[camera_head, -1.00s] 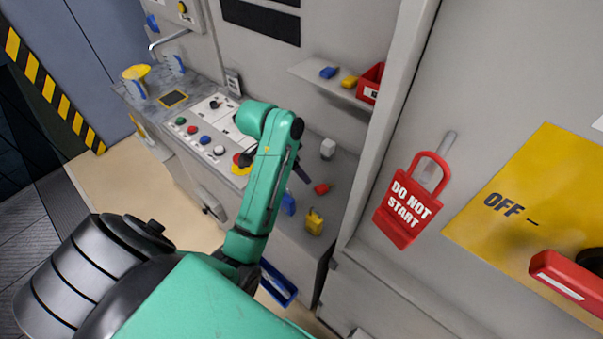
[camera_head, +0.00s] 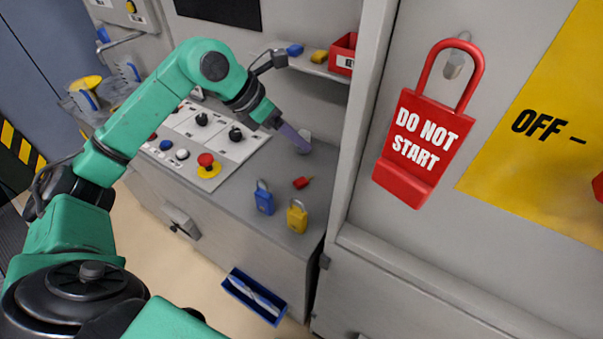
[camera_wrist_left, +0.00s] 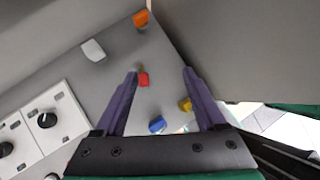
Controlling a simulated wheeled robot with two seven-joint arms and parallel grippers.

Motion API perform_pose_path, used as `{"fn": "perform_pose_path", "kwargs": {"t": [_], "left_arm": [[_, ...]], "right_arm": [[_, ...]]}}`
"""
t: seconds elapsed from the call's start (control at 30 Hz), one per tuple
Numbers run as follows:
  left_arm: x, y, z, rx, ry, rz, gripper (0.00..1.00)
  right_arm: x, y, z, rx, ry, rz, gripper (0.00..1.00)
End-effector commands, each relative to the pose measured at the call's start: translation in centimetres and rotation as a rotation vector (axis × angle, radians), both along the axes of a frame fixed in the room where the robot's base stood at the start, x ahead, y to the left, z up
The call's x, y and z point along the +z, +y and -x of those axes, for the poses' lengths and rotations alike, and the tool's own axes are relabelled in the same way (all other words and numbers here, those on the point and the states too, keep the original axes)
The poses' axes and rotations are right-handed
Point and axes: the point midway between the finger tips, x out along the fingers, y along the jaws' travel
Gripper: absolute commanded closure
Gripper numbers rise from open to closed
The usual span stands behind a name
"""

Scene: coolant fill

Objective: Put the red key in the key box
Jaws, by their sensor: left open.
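The red key (camera_head: 302,182) lies on the grey counter, behind the blue and yellow padlocks. It also shows in the left wrist view (camera_wrist_left: 144,80), between the finger lines and close to the left fingertip. My left gripper (camera_head: 302,143) is open and empty. It is over the counter, beyond the key in the head view; its exact height above the counter is hard to tell. The red key box (camera_head: 342,54), with a white label, stands on the small wall shelf at the upper right. Its inside is mostly hidden. My right gripper is not in view.
A blue padlock (camera_head: 264,198) and a yellow padlock (camera_head: 297,216) stand near the counter's front edge. The shelf (camera_head: 310,67) also holds blue and yellow pieces. A cabinet wall with a large red padlock (camera_head: 425,140) bounds the right. A control panel (camera_head: 215,145) lies left.

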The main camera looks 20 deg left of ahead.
Motion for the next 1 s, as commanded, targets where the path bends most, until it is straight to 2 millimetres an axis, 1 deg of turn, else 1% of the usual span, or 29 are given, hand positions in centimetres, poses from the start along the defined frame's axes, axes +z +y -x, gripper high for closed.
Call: {"fn": "perform_pose_path", "kwargs": {"t": [0.03, 0.1, 0.17, 0.27, 0.4, 0.5, 0.63, 0.77, 0.8, 0.9, 1.0], "left_arm": [[-4.4, 2.4, 0.7, 0.038, 0.059, -0.1, 0.28], [-5.8, 4.6, 1.6, 0.074, 0.121, -0.187, 0.28], [-6.2, 5.3, 1.9, 0.087, 0.145, -0.215, 0.28], [-7.4, 4.9, 1.4, 0.084, 0.152, -0.216, 0.28], [-10.6, 4.0, 0.2, 0.083, 0.153, -0.212, 0.28], [-12.6, 3.6, -0.6, 0.083, 0.149, -0.21, 0.28], [-14.2, 3.2, -1.2, 0.082, 0.148, -0.211, 0.28], [-16.0, 2.5, -1.8, 0.081, 0.15, -0.208, 0.28], [-16.9, 2.4, -2.1, 0.082, 0.149, -0.208, 0.28], [-18.5, 2.2, -2.6, 0.082, 0.146, -0.21, 0.28], [-18.9, 2.2, -2.7, 0.082, 0.143, -0.212, 0.28]], "right_arm": [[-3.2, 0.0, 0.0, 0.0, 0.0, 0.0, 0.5], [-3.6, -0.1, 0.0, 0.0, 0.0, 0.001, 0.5], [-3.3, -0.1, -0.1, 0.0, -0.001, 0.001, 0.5], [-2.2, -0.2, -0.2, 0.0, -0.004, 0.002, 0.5], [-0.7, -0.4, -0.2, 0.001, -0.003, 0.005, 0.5], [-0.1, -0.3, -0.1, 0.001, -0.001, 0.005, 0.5], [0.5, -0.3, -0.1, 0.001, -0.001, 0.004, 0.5], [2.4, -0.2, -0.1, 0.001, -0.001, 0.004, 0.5], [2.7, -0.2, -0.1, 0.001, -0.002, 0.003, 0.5], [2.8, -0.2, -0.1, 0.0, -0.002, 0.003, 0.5], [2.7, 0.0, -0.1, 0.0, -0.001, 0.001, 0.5]]}}
